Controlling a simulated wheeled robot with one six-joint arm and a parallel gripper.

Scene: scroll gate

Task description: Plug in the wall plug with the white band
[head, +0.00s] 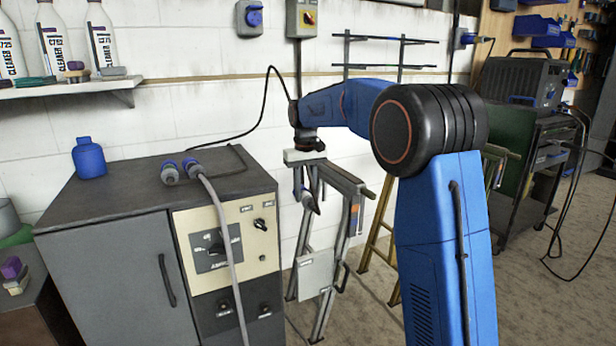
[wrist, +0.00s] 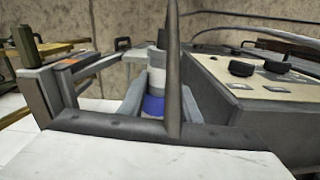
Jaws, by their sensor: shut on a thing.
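My gripper (head: 306,190) hangs pointing down at the end of my blue arm, right of the grey cabinet and in front of the white wall. In the wrist view it is shut on a plug (wrist: 153,104) with a blue ring and a pale band above it; a dark cable-like strip crosses in front. Two other grey plugs with blue parts, a left one (head: 170,173) and a right one (head: 191,167), lie on the cabinet top. A blue wall socket (head: 254,17) is mounted high on the wall. The held plug's front end is hard to make out.
The grey cabinet (head: 105,262) has a cream control panel (head: 259,218) and a blue bottle (head: 89,158) on top. A grey cable (head: 226,225) hangs down its front. A metal stand (head: 338,262) is close behind my gripper. A switch box (head: 303,18) adjoins the socket.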

